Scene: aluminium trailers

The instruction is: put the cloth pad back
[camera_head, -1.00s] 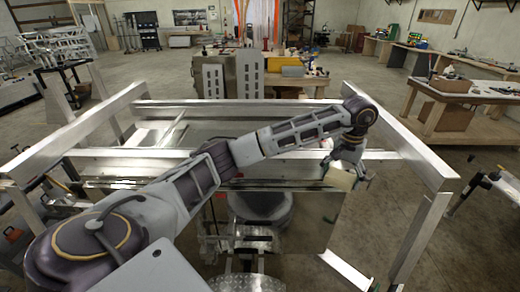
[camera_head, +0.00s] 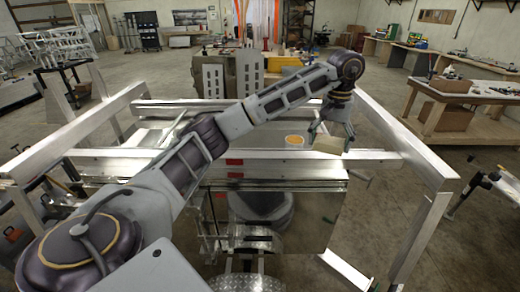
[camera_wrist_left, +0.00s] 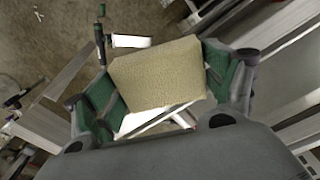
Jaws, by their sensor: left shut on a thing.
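The cloth pad (camera_head: 329,144) is a small beige block. My left gripper (camera_head: 332,136) is shut on it and holds it in the air, above the right part of the aluminium trailer frame. In the left wrist view the pad (camera_wrist_left: 158,75) sits between the two green-lined fingers of my left gripper (camera_wrist_left: 160,88), one on each side. The pad looks slightly tilted there. My right gripper is not in view.
The aluminium trailer frame (camera_head: 420,153) has raised rails around a flat metal surface. An orange round thing (camera_head: 294,139) lies just left of the pad in the head view. A wooden table (camera_head: 470,97) with boxes stands at the right.

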